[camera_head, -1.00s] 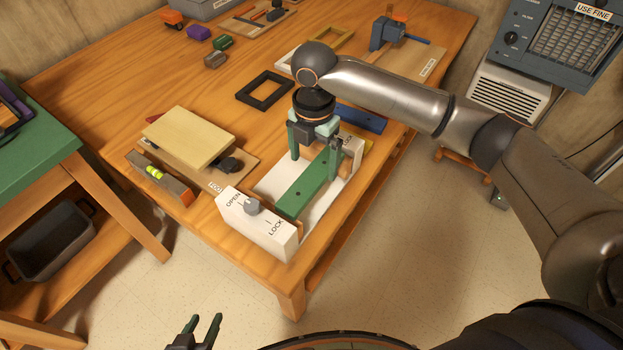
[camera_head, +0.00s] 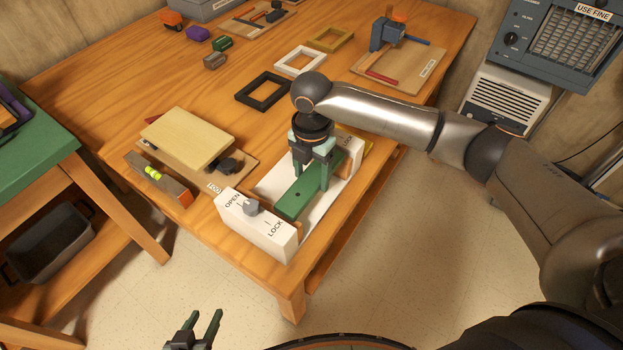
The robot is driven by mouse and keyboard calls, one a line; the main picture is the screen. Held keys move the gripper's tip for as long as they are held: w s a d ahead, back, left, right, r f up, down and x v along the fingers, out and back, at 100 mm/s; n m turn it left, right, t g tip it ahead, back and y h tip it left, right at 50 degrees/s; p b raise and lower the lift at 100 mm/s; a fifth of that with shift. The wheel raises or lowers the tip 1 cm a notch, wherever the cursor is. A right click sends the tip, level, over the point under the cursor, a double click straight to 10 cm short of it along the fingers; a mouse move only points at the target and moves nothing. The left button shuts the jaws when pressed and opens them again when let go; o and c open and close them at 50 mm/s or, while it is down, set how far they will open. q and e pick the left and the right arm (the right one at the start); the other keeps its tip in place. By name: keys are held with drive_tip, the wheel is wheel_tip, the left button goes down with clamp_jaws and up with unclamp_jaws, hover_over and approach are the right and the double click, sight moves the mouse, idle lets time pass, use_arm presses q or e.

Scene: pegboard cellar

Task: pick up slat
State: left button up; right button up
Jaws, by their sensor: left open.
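The green slat (camera_head: 298,200) lies lengthwise in a white fixture (camera_head: 262,229) at the table's front corner. The slat's far part is partly hidden by this gripper. My left gripper (camera_head: 207,325) is open and empty at the bottom edge, over the floor and away from the table.
Left of the fixture are a yellow board (camera_head: 187,138) on a base and a level (camera_head: 158,175). Black (camera_head: 263,91), white (camera_head: 300,60) and yellow (camera_head: 331,38) frames lie behind. A clamp stand (camera_head: 388,35) is at the back right. Open table lies to the left.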

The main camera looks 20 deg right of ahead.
drive_tip(key=c, duration=1)
drive_tip(key=shift+r, duration=0.1)
